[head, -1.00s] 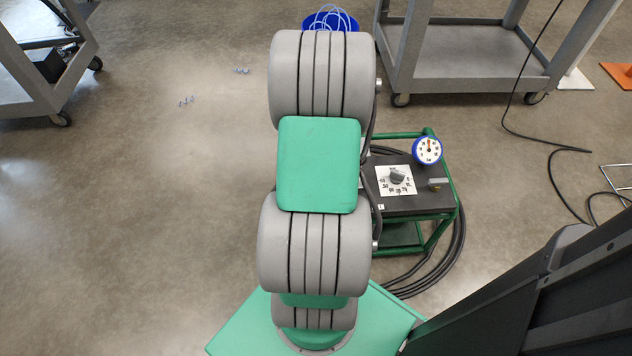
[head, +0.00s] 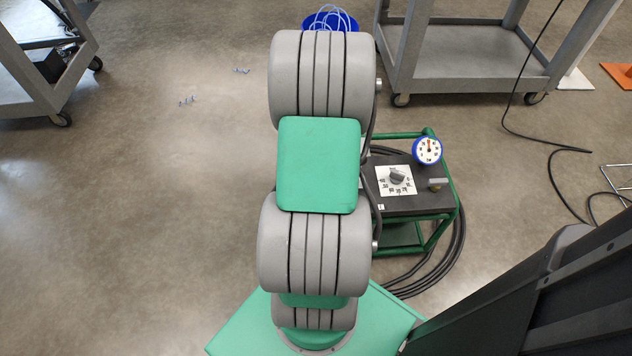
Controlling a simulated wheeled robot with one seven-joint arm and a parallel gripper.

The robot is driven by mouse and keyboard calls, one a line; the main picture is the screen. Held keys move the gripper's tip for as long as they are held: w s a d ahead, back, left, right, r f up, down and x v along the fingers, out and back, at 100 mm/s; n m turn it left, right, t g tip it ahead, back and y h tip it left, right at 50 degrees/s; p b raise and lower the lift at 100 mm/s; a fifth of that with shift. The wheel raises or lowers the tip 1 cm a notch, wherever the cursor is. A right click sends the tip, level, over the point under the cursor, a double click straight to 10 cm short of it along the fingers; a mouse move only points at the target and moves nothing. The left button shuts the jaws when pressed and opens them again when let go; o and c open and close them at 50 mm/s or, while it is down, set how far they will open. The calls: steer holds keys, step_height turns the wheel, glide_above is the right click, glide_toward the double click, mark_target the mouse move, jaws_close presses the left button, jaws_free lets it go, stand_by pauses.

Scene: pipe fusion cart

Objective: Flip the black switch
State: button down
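The pipe fusion cart (head: 405,207) stands on the floor right of my arm, with a green tube frame and a dark top. On its top are a white dial plate with a grey knob (head: 397,177), a blue-rimmed gauge (head: 427,150) and a small lever-like part (head: 438,184). A small white label with a dark mark (head: 381,206) sits at the top's near left corner. I cannot make out a black switch. My grey and green arm covers the cart's left side. My gripper does not show.
Grey carts stand at the back right (head: 455,62) and upper left (head: 40,70). A blue bucket (head: 322,20) is behind my arm. Black hose (head: 452,250) lies around the fusion cart, and a cable (head: 550,150) runs over the floor at right. The left floor is mostly clear.

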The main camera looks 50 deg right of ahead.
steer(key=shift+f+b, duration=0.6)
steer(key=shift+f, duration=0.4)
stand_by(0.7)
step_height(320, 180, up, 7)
steer(key=p, duration=0.6)
